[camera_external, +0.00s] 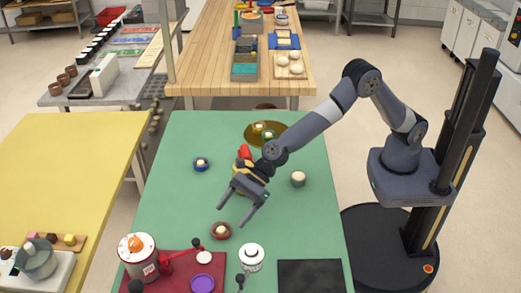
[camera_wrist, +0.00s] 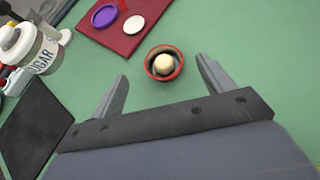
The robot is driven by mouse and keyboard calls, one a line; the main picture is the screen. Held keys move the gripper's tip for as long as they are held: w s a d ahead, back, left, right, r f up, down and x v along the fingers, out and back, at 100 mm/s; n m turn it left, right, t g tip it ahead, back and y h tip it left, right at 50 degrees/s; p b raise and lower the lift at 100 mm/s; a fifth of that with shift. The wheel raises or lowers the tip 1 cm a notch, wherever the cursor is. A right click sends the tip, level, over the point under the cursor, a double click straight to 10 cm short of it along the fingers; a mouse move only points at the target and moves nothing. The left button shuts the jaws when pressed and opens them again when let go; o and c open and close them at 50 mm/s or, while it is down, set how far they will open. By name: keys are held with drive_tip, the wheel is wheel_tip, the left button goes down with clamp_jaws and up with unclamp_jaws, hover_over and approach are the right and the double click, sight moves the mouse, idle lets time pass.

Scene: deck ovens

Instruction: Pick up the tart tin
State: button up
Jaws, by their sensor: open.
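A small round red-brown tin (camera_external: 221,231), likely the tart tin, sits on the green table with a pale ball in it. In the wrist view the tin (camera_wrist: 152,68) shows a red rim and dark inside, just ahead of the fingertips and roughly between their lines. My gripper (camera_external: 230,216) is open and empty, pointing down toward the tin from above and behind it. Its two fingers (camera_wrist: 162,68) are spread wide in the wrist view and do not appear to touch the tin. A similar blue tin (camera_external: 201,168) with pale contents stands farther back left.
A red mat (camera_external: 180,267) with a purple disc (camera_external: 203,283) lies in front of the tin. A sugar jar (camera_external: 251,260) stands front right of it, beside a black mat (camera_external: 310,276). A pale round item (camera_external: 298,179) stands right of my gripper.

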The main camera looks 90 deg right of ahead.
sight(225, 231)
drive_tip(key=shift+d+f+p+x, duration=0.1)
drive_tip(key=shift+f+p+x, duration=0.1)
drive_tip(key=shift+x, duration=1.1)
drive_tip(key=shift+d+f+p+x, duration=0.15)
drive_tip(key=shift+p+x, duration=0.05)
drive_tip(key=shift+x, duration=1.1)
drive_tip(key=shift+s, duration=0.1)
drive_tip(key=shift+c, duration=0.6)
drive_tip(key=c, duration=0.9)
